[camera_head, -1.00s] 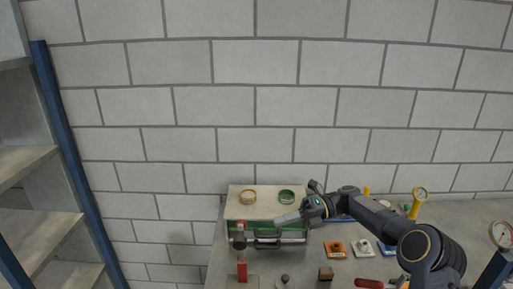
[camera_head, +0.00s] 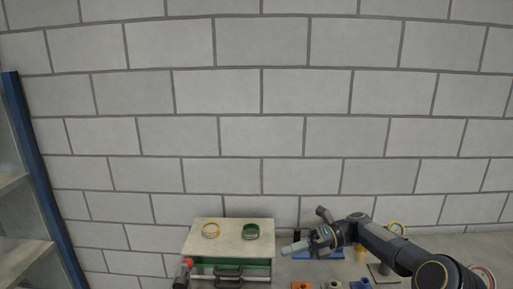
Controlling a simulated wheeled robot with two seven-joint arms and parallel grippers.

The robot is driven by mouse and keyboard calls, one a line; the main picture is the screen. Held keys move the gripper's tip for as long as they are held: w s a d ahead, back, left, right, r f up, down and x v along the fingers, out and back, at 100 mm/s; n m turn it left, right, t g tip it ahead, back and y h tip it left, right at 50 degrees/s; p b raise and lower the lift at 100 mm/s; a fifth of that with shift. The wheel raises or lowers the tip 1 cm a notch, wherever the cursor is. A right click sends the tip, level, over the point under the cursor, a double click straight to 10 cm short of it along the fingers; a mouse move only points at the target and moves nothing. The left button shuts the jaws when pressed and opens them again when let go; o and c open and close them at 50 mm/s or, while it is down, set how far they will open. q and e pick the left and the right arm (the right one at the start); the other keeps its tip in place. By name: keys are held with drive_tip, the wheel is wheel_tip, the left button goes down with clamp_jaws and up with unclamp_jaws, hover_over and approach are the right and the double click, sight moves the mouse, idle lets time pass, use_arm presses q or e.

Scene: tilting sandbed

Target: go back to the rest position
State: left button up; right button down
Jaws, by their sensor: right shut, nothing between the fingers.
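My right gripper (camera_head: 296,247) shows at the lower middle, at the end of my right arm, which comes in from the right. Its fingers are shut and empty. They point left, close to the right side of a pale-topped box (camera_head: 228,225). My left gripper is out of view.
A block wall stands behind; a shelf (camera_head: 30,185) is at left.

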drive_tip(key=s+d+r+n+t+h+b, duration=0.1)
drive_tip(key=s+d+r+n+t+h, duration=0.2)
drive_tip(key=s+n, duration=0.5)
drive_tip(key=s+d+r+n+t+h, duration=0.25)
drive_tip(key=s+n+h, duration=0.2)
drive_tip(key=s, duration=0.55)
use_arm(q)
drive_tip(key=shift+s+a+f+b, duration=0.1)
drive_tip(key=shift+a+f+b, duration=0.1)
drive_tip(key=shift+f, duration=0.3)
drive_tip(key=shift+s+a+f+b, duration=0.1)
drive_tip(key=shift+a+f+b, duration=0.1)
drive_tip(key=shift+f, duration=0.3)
use_arm(e)
drive_tip(key=s+d+f+n+t+h, duration=0.2)
drive_tip(key=s+f+n, duration=0.2)
drive_tip(key=s+n, duration=0.3)
drive_tip(key=s+d+f+n+t+h, duration=0.2)
drive_tip(key=s+d+f+n, duration=0.1)
drive_tip(key=s+n, duration=0.4)
drive_tip(key=s, duration=0.3)
drive_tip(key=shift+s+f+h, duration=0.25)
drive_tip(key=shift+f+h, duration=0.1)
